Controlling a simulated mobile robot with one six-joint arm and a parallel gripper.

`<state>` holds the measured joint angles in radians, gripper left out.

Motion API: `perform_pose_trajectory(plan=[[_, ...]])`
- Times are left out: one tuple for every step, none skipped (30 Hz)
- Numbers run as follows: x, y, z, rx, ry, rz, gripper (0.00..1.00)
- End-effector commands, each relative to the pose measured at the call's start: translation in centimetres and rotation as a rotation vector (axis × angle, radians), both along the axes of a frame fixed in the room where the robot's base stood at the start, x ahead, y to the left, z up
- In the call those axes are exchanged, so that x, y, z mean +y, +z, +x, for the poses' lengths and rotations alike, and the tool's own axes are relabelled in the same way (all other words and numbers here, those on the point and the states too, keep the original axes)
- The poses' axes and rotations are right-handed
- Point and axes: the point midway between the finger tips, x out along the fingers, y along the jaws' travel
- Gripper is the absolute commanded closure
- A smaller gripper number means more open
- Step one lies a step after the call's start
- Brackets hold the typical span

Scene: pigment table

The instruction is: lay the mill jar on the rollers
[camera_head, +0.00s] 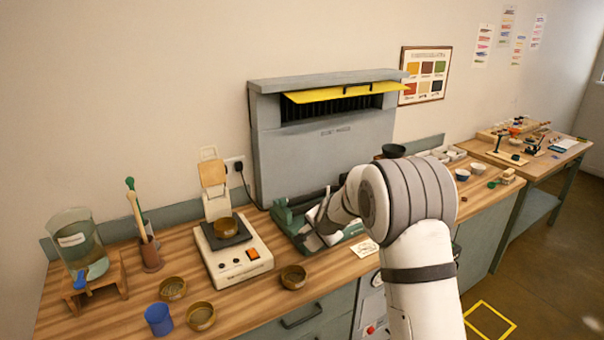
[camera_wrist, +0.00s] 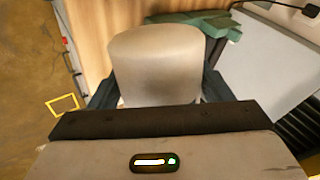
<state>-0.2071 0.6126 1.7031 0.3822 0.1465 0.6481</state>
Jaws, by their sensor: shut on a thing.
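The mill jar (camera_wrist: 155,62) is a pale grey-white cylinder in the wrist view, between the two dark fingers of my gripper (camera_wrist: 157,88). The gripper is shut on it. In the head view my gripper (camera_head: 322,218) is low over the green roller stand (camera_head: 284,216), at the middle of the bench. The arm and gripper hide much of the jar and the rollers there. The wrist view shows part of the green stand (camera_wrist: 200,22) just beyond the jar. I cannot tell whether the jar touches the rollers.
A grey extraction hood (camera_head: 300,150) stands behind the rollers. A white scale (camera_head: 232,252) is to their left, with a brass bowl (camera_head: 293,277) in front. A blue cup (camera_head: 158,319) and water tank (camera_head: 77,245) are farther left. A small card (camera_head: 364,248) lies right of the stand.

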Motion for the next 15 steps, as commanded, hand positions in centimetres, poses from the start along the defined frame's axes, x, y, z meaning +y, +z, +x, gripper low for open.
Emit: perform_pose_trajectory(plan=[[1.1, 0.7, 0.8, 0.02, -0.01, 0.037, 0.65], [1.6, 0.9, 1.0, 0.038, -0.016, 0.057, 0.65], [2.2, 1.1, 1.4, 0.055, -0.024, 0.081, 0.65], [2.8, 1.4, 1.7, 0.068, -0.028, 0.099, 0.65], [3.3, 1.6, 1.9, 0.083, -0.035, 0.118, 0.65], [3.8, 1.8, 2.2, 0.097, -0.041, 0.136, 0.65], [4.2, 1.9, 2.4, 0.105, -0.044, 0.148, 0.65], [4.6, 2.1, 2.6, 0.115, -0.048, 0.161, 0.65], [5.1, 2.3, 2.9, 0.127, -0.054, 0.177, 0.65], [5.5, 2.5, 3.1, 0.136, -0.058, 0.189, 0.65], [5.7, 2.5, 3.2, 0.141, -0.061, 0.197, 0.65], [6.1, 2.7, 3.4, 0.148, -0.064, 0.207, 0.65], [6.3, 2.8, 3.6, 0.152, -0.068, 0.215, 0.65], [6.6, 3.0, 3.7, 0.158, -0.071, 0.223, 0.65], [7.0, 3.1, 3.9, 0.165, -0.074, 0.232, 0.65]])
